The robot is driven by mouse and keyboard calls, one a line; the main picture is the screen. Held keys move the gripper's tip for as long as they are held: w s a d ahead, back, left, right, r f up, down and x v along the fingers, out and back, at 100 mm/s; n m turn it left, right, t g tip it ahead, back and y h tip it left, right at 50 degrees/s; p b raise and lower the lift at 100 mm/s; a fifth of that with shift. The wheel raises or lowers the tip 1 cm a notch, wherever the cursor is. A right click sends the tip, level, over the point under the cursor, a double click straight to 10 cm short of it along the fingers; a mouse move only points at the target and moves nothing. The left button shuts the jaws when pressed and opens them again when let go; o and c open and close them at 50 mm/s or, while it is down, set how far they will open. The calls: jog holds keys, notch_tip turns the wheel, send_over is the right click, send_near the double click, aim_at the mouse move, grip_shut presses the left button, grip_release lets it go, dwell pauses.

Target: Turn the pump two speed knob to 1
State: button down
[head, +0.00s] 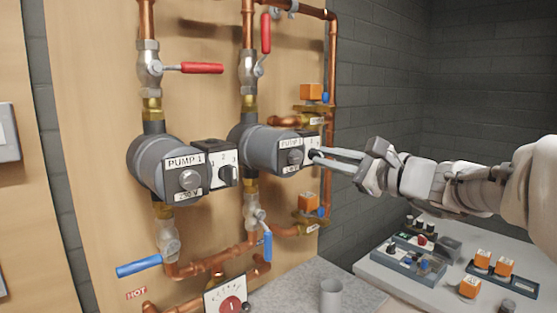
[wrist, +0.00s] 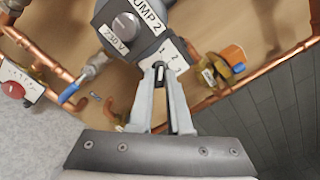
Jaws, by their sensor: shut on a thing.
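Pump two is a grey round pump (head: 262,150) on the wooden board, right of pump one. Its speed box (head: 312,143) is a pale panel with number marks on its right side. The same box (wrist: 172,56) shows in the wrist view with marks 1, 2 and 3. My gripper (head: 318,155) reaches in from the right, with its fingertips at the box front. In the wrist view the fingertips (wrist: 159,68) are close together, shut on the small dark speed knob (wrist: 159,64). The fingers mostly hide the knob, so its setting cannot be read.
Pump one (head: 165,165) with its own black knob (head: 228,175) stands to the left. Copper pipes, red-handled (head: 202,68) and blue-handled valves (head: 267,245) surround the pumps. Orange-capped valves (head: 310,92) sit close to the right.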

jog(key=c, duration=0.9)
grip_release()
jog(key=shift+o, duration=0.2)
jog(key=v, duration=1.7)
jog(key=shift+s+d+p, duration=0.15)
jog(key=shift+p, duration=0.2)
